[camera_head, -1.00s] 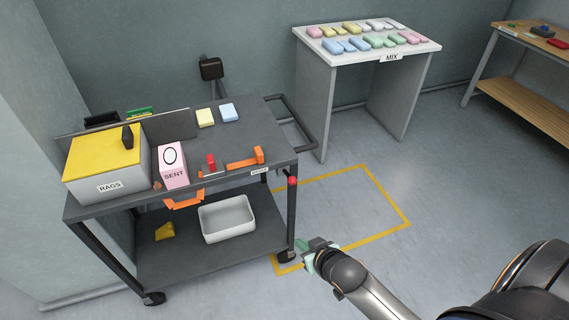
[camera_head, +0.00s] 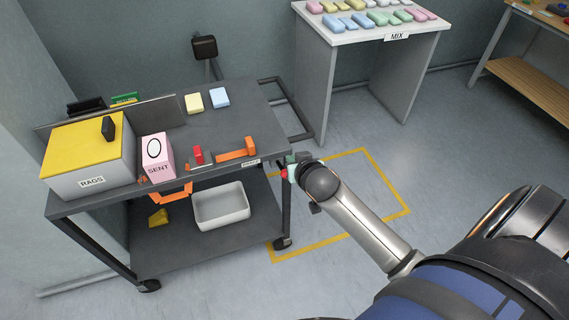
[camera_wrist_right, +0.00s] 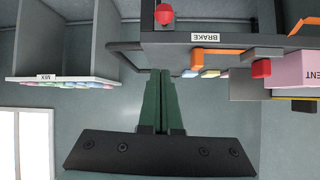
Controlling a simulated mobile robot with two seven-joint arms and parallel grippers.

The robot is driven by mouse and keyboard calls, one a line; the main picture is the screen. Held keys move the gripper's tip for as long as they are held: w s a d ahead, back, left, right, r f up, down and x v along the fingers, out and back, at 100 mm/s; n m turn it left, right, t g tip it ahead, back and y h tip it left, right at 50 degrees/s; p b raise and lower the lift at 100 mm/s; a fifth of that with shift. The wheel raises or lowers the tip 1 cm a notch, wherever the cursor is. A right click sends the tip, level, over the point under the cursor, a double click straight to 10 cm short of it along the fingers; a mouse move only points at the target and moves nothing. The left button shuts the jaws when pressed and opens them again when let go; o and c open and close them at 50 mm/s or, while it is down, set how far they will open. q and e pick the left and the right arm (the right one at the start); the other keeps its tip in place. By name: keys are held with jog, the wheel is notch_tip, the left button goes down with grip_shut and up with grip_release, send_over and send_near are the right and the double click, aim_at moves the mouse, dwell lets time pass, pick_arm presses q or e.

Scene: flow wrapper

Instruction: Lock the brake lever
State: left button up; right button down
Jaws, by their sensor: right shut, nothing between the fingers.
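A red ball knob (camera_head: 284,174) sits at the front right corner of the dark cart (camera_head: 231,137), just below and right of the BRAKE label (camera_head: 251,162). In the right wrist view, which is upside down, the knob (camera_wrist_right: 164,14) sits on a short stem near the top, with the BRAKE label (camera_wrist_right: 205,37) beside it. My right gripper (camera_head: 290,165) is at that corner, close to the knob. Its green fingers (camera_wrist_right: 161,75) are shut together and empty, pointing towards the cart edge. Contact with the knob cannot be told. My left gripper is not in view.
On the cart top are a RAGS box (camera_head: 88,171), a pink SENT block (camera_head: 157,154), a red piece (camera_head: 197,155) and an orange bar (camera_head: 236,151). A white bin (camera_head: 222,206) is on the lower shelf. The MIX table (camera_head: 371,35) stands behind; yellow-marked floor is clear.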

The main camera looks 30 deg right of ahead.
jog(key=b, duration=0.1)
send_over(282, 168)
notch_tip(282, 168, down, 6)
jog(key=shift+s+f, duration=0.75)
jog(key=shift+s, duration=0.2)
jog(key=shift+s+a+f, duration=0.15)
jog(key=shift+s+f, duration=0.1)
jog(key=shift+f, duration=0.05)
